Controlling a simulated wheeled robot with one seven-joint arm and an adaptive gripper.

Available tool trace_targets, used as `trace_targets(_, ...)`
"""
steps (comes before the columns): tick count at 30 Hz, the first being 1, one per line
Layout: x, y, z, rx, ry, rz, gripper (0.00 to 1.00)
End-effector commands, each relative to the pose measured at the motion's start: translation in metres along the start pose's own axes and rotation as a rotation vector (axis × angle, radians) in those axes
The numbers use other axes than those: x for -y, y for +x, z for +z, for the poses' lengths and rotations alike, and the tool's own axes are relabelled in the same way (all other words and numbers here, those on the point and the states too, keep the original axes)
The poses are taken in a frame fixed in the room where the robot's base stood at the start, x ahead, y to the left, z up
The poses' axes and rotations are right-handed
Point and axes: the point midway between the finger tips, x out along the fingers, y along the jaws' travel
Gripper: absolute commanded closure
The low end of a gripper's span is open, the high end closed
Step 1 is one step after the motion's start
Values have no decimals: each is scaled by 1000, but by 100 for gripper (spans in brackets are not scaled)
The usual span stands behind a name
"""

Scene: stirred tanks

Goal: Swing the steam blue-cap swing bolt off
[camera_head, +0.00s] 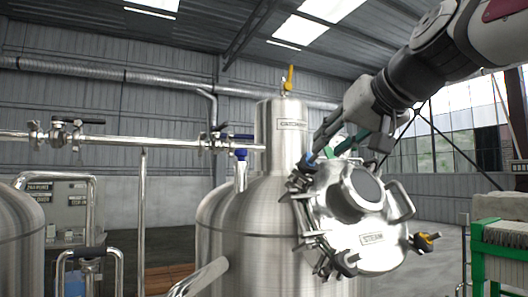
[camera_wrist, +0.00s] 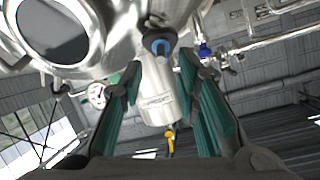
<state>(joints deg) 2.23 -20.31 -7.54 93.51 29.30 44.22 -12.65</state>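The steam hatch (camera_head: 345,207) is a round steel lid with a dark window and a "STEAM" label on the large tank. The blue-cap swing bolt (camera_head: 309,157) sits at the lid's upper left edge, partly covered by my gripper (camera_head: 322,153). In the wrist view, the blue cap (camera_wrist: 158,47) shows at the top centre. My gripper (camera_wrist: 160,66) is open, its two teal-padded fingers spread, with the cap just beyond and between the fingertips. No contact can be made out. The hatch (camera_wrist: 98,30) fills the upper left of the wrist view.
A yellow-capped bolt (camera_head: 427,241) and a lid handle (camera_head: 401,201) stand out at the hatch's right. A steel cylinder (camera_head: 283,135) with a yellow lever (camera_head: 289,77) rises behind. A pipe (camera_head: 180,143) runs left. A green rack (camera_head: 502,240) stands at right.

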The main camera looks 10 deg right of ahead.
Motion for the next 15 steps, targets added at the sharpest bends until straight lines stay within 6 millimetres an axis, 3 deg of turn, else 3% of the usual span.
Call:
trace_targets(6, 0, 31, 0, 2, 1, 0, 71)
trace_targets(15, 0, 44, 0, 0, 1, 0, 71)
